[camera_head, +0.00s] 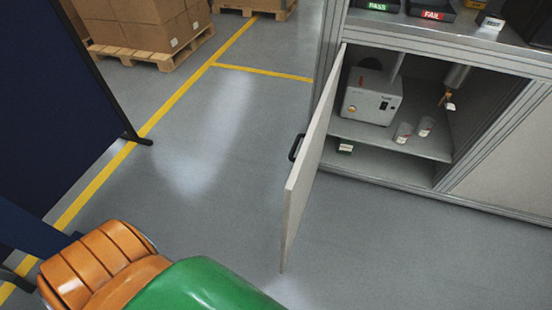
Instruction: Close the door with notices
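The cabinet door (311,160) is a pale panel in the middle of the head view. It stands wide open, swung out from the left edge of the cabinet opening toward me. I see its inner face and narrow edge at a steep angle. A dark handle (296,147) sticks out on its left, outer side. The outer face is turned away, and no notices can be seen. The cabinet (470,186) is grey, with its inside open to view. Neither of my grippers shows in this view.
Inside the cabinet are a grey boxy device (371,97) and two small cups. PASS (378,6) and FAIL (433,15) trays stand on top. A dark blue partition (60,100) stands at left, boxes on a pallet (150,55) behind. Floor left of the door is clear.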

